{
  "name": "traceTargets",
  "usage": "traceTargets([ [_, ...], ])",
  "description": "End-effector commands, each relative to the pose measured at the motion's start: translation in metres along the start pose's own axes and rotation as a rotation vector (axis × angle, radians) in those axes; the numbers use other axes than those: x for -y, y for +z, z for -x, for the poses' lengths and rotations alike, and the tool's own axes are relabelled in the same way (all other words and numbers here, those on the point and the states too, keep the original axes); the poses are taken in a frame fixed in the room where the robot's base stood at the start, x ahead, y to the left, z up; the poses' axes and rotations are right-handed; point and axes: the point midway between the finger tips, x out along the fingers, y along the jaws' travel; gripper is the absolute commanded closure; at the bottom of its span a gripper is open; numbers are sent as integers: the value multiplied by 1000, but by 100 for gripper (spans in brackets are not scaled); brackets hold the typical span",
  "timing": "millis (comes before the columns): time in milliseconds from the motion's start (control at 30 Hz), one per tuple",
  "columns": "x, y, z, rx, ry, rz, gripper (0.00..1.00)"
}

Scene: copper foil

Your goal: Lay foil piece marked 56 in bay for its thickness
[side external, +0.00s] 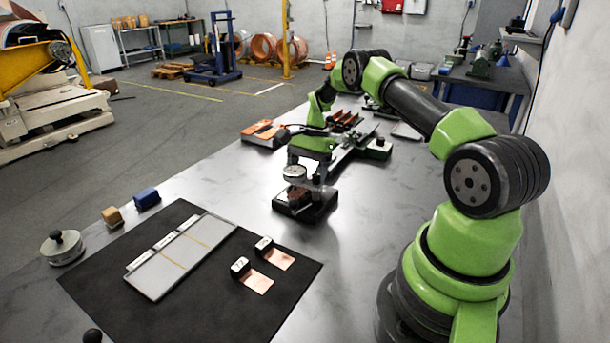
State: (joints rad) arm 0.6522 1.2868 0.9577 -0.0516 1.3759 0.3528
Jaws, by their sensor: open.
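Two copper foil pieces lie on the black mat (92,284): a farther one (279,260) and a nearer one (257,283). The bays look empty. My gripper (308,180) is open, above the black base of a dial gauge (293,172), away from both foils. A brownish patch beneath it is unclear.
A tan block (112,216), a blue block (147,198) and a round metal weight with a black knob (62,248) stand along the table's left edge.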

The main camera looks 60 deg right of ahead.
Motion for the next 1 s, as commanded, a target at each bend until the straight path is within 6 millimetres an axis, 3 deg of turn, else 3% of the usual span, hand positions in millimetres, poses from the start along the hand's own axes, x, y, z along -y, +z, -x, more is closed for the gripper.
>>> traceTargets([
  [367, 0, 0, -6, 0, 0, 1, 32],
  [600, 0, 0, -6, 0, 0, 1, 85],
  [633, 0, 0, -6, 0, 0, 1, 85],
  [667, 0, 0, -6, 0, 0, 1, 67],
  [767, 0, 0, -6, 0, 0, 1, 87],
  [1000, 0, 0, -5, 0, 0, 1, 87],
])
